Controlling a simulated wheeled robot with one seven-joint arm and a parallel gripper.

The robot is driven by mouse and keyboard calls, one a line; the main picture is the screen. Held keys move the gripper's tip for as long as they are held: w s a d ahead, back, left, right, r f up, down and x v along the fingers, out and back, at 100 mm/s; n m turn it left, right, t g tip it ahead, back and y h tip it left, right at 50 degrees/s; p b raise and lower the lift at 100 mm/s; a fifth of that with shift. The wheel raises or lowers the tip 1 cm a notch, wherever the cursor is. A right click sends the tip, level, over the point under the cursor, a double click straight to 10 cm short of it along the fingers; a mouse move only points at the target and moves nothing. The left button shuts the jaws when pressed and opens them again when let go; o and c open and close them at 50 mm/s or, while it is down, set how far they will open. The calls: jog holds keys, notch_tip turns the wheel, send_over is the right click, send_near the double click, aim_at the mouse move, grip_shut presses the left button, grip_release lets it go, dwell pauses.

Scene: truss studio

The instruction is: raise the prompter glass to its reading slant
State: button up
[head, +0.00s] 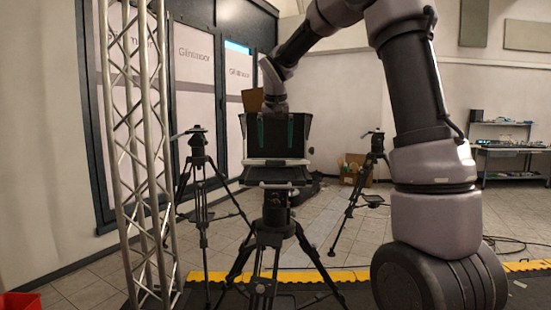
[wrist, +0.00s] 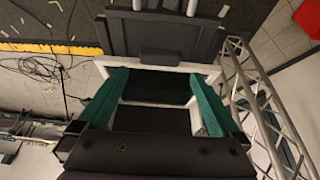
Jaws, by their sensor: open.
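The prompter (head: 305,140) stands on a tripod at the centre of the head view, with a dark hood, a pale frame (head: 275,162) and a flat dark tray (head: 275,174) below. My gripper (head: 275,144) points down in front of the hood, its two green fingers apart and empty. In the wrist view my gripper (wrist: 158,76) is open, with the pale frame (wrist: 156,70) and dark panels (wrist: 155,88) showing between and beyond the fingers. I cannot tell which dark panel is the glass, its slant, or whether a finger touches the frame.
A lattice truss (head: 143,150) rises at the left of the head view. Other tripods stand at left (head: 199,165) and right (head: 368,165) of the prompter. A cardboard box (head: 355,172) and a work table (head: 512,152) stand behind. Cables lie on the floor (wrist: 40,65).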

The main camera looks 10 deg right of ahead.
jog(key=x, duration=0.6)
jog(key=shift+w+f, duration=0.1)
jog(key=shift+f, duration=0.2)
grip_shut()
jog(key=w+r+g, duration=0.1)
jog(key=r, duration=0.1)
jog(key=r+g, duration=0.1)
jog(key=r, duration=0.1)
jog(key=w+r, duration=0.1)
jog(key=r, duration=0.1)
jog(key=shift+w+d+r+g+y, duration=0.25)
jog(key=shift+w+g+y, duration=0.05)
jog(key=shift+g, duration=0.1)
jog(key=w+d+r, duration=0.1)
jog(key=w+r, duration=0.4)
jog(key=r, duration=0.1)
jog(key=shift+r, duration=0.2)
jog(key=shift+d, duration=0.1)
grip_release()
jog(key=shift+f, duration=0.1)
